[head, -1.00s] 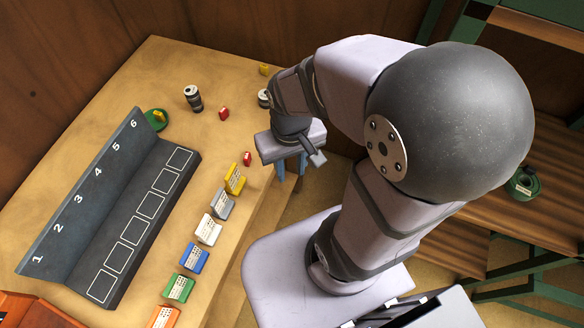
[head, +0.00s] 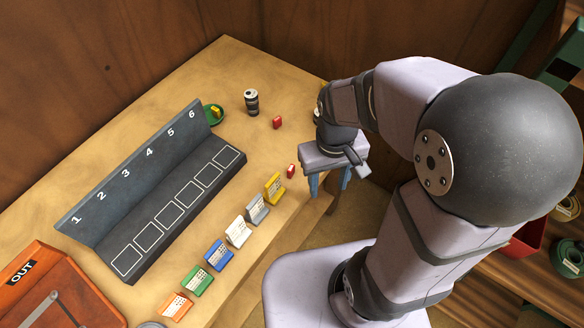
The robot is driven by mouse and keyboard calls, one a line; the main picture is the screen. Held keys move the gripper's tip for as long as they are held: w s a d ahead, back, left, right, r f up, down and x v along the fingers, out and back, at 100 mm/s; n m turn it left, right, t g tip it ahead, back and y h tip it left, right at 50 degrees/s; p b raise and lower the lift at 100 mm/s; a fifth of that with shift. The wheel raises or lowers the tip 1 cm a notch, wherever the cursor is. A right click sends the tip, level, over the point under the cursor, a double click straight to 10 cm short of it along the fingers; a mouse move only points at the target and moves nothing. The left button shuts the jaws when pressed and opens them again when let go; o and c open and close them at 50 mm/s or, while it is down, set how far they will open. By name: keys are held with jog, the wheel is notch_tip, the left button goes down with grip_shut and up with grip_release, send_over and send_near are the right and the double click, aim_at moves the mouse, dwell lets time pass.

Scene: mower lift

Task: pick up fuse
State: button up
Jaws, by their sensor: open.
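Several small blocks that look like fuses are on the wooden table. One red fuse (head: 277,122) lies beside the dark can, and another red fuse (head: 291,170) lies near the table's right edge. A yellow fuse (head: 216,111) sits on a green dish (head: 213,120) behind the numbered rack. My gripper (head: 329,183) points down with its blue fingers apart, just right of the nearer red fuse and beyond the table edge in the picture. It appears empty, though its housing hides part of the space between the fingers.
A dark rack (head: 150,240) numbered 1 to 6 has outlined squares. Several coloured dotted cards (head: 238,232) stand along the front edge. A dark can (head: 251,102) stands at the back. An orange OUT box (head: 50,285) is at lower left. Shelves are at right.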

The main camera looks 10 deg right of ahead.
jog(key=w+a+f+n+g+h+b, duration=0.1)
jog(key=w+a+f+n, duration=0.2)
jog(key=w, duration=0.4)
jog(key=n+g+h+b, duration=0.1)
jog(key=n+h+b, duration=0.15)
jog(key=n, duration=0.45)
send_over(291, 168)
jog(key=w+a, duration=0.2)
jog(key=a, duration=0.1)
notch_tip(291, 168, down, 3)
jog(key=shift+s+d+f+p, duration=0.3)
jog(key=shift+d+f+p, duration=0.1)
jog(key=shift+f+p, duration=0.3)
jog(key=shift+s+d+f+p, duration=0.25)
jog(key=shift+d+f+p, duration=0.15)
jog(key=shift+f+p, duration=0.2)
jog(key=shift+p+x, duration=0.95)
jog(key=shift+x, duration=1.2)
jog(key=c, duration=1.1)
